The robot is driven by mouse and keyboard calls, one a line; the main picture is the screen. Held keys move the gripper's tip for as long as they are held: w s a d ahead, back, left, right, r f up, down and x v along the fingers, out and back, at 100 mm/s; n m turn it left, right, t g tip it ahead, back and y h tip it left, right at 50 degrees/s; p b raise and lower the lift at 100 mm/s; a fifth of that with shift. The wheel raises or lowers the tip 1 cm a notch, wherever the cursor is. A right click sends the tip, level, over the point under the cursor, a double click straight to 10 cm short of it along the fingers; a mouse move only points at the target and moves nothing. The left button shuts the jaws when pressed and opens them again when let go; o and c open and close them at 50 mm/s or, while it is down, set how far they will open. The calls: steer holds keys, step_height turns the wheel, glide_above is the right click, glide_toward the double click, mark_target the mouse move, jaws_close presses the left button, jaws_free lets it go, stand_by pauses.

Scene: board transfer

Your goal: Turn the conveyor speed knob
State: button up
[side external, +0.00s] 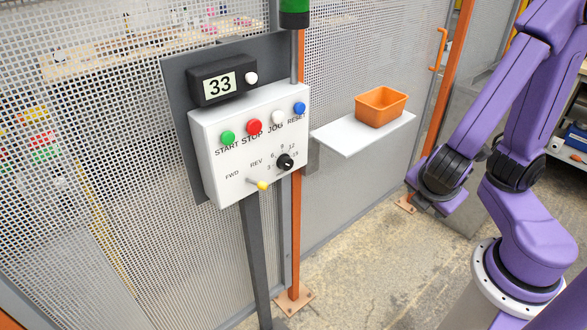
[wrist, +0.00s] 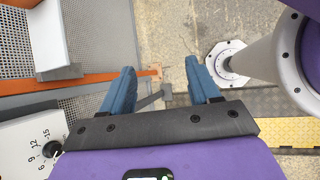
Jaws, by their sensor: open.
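The speed knob (side external: 285,162) is a black dial with a white mark, low on the right of a white control box (side external: 222,182). Numbers from 3 to 15 ring it. In the wrist view the knob (wrist: 53,149) shows at the lower left, partly cut by my gripper body, beside the numbers 9, 12 and 15. My gripper (wrist: 163,80) has two blue fingers spread apart with nothing between them. It is off to the right of the knob and apart from the box. In the side view the fingers cannot be made out.
The box also bears a green START (side external: 228,138), red STOP (side external: 254,126), white JOG and blue RESET (side external: 299,108) button, and a yellow-tipped lever (side external: 262,185). An orange bin (side external: 381,107) stands on a white shelf (side external: 345,142) right of the box.

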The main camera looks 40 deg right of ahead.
steer(key=w+n+t+h, duration=0.2)
steer(key=w+n+t, duration=0.1)
steer(key=n+t+y, duration=0.9)
steer(key=n+t, duration=0.3)
steer(key=n, duration=0.4)
glide_toward(289, 166)
steer(key=w, duration=0.8)
steer(key=shift+w+f, duration=0.1)
steer(key=shift+w, duration=0.2)
steer(key=c, duration=1)
